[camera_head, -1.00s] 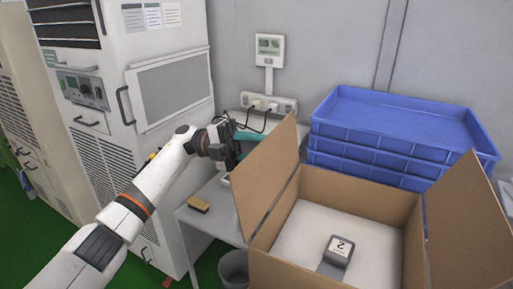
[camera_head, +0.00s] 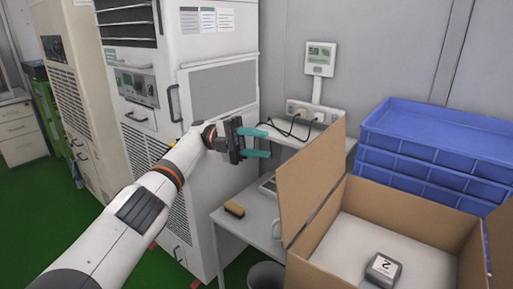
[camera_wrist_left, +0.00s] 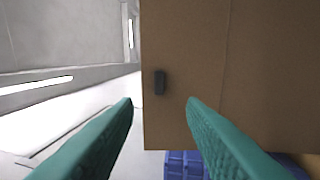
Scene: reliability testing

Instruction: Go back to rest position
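My left arm comes in from the left in the head view. My left gripper (camera_head: 262,143) has two teal fingers, spread apart with nothing between them. It is in the air over the grey table, to the left of the cardboard box's raised flap. In the left wrist view the two fingers (camera_wrist_left: 160,105) also stand apart, with the brown cardboard flap (camera_wrist_left: 185,110) beyond them. My right gripper is not in view.
An open cardboard box (camera_head: 440,232) holds a grey item marked 2 (camera_head: 383,269). Blue crates (camera_head: 440,130) are stacked behind it. A brush (camera_head: 234,209) lies on the table (camera_head: 248,229). White cabinets (camera_head: 215,140) stand behind my arm. Green floor (camera_head: 40,220) is clear at left.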

